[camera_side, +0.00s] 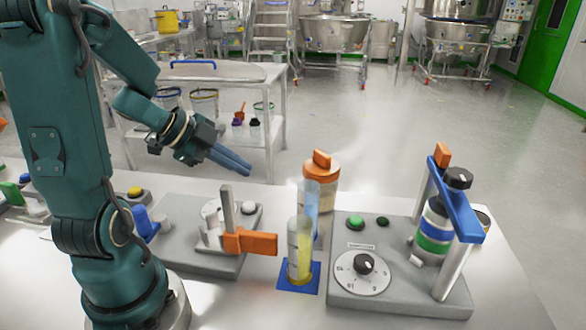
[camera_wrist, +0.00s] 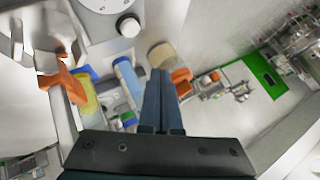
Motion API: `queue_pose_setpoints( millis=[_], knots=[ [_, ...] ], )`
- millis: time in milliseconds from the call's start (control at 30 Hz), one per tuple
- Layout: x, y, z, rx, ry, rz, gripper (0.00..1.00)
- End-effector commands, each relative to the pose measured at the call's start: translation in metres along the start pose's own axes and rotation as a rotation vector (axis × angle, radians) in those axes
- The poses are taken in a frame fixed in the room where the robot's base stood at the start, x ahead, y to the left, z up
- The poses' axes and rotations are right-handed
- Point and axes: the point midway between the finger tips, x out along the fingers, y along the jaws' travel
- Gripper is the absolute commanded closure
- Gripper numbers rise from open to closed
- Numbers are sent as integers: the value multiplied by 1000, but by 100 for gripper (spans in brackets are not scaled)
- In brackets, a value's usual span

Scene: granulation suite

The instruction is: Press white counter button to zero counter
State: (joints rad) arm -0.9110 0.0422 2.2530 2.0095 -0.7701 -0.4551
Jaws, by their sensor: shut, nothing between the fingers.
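The white button (camera_side: 249,208) is a short round cap on the grey base plate (camera_side: 195,258) at the left-centre of the bench. In the wrist view the white button (camera_wrist: 128,25) shows near the top, left of my fingertips. My gripper (camera_side: 247,170) has its blue-grey fingers together with nothing between them. It is in the air above and behind the button, apart from it. In the wrist view my gripper (camera_wrist: 160,76) points up the picture, with the button beyond and left of the tips.
An orange-handled clamp (camera_side: 250,242) stands on the same plate, by a grey dial partly hidden behind its post. A yellow-filled cylinder (camera_side: 299,255) and an orange-capped jar (camera_side: 322,180) stand to the right. Further right is a dial unit (camera_side: 398,290) with green buttons.

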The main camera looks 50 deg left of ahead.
Motion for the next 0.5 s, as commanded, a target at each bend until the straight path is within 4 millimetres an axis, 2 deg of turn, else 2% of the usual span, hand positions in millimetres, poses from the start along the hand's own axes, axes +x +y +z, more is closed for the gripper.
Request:
queue_pose_setpoints(
  millis=[200, 500],
  knots=[
    [21, 17, 16, -10, -1, 5, 100],
    [37, 27, 27, -3, 1, 1, 100]
  ],
)
